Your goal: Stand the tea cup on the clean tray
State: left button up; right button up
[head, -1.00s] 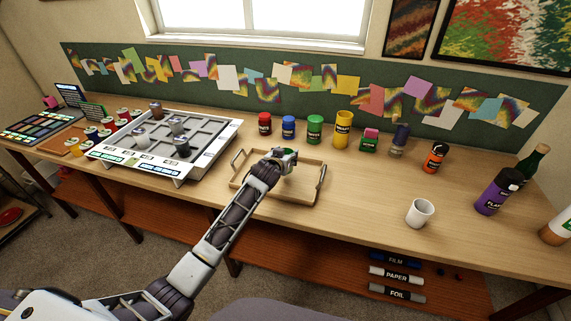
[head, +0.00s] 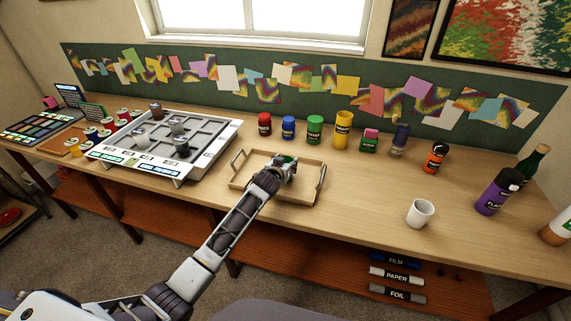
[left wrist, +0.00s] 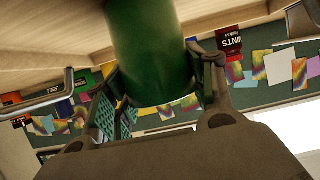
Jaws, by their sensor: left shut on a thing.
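My left gripper (head: 280,169) is over the middle of the wooden tray (head: 304,187) and is shut on a green cup. In the left wrist view, this green cup (left wrist: 150,45) is a dark green cylinder between the two fingers (left wrist: 163,78), and its far end is cut off by the picture's edge. In the head view the gripper hides most of it, so I cannot tell whether it touches the tray. A white mug (head: 420,213) stands apart on the bench to the right. My right gripper is not in view.
Several paint jars (head: 315,130) stand in a row behind the tray. A grey compartment rack (head: 207,130) is close on the left. A purple bottle (head: 493,195) stands at the far right. The bench between the tray and the white mug is clear.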

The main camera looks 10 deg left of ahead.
pick_arm(q)
jog(key=shift+f, duration=0.1)
jog(key=o, duration=1.1)
jog(key=shift+v, duration=6)
